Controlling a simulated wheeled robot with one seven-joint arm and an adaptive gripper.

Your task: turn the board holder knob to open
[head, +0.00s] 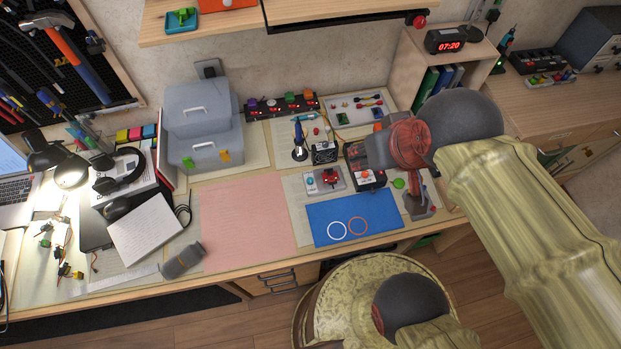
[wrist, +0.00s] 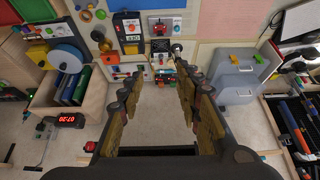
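My gripper (wrist: 161,84) is open and empty in the wrist view, its two fingers wide apart with bare wall between them. In the head view my arm reaches over the right of the desk, and the fingers are not clearly seen. I cannot tell for sure which part is the board holder knob. A small pale plate with a red knob-like part (head: 330,176) and a teal button lies behind the blue mat; it also shows at the top of the wrist view (wrist: 160,26). A round green part (head: 398,183) stands to its right, near a grey stand (head: 418,205). None touches my gripper.
A black device with an orange panel (head: 366,178) is right of the plate. A soldering iron stand (head: 299,146) and a power strip (head: 283,104) are behind. A grey toolbox (head: 203,125) stands left. The pink mat (head: 243,225) is clear. A shelf (head: 205,27) overhangs the back.

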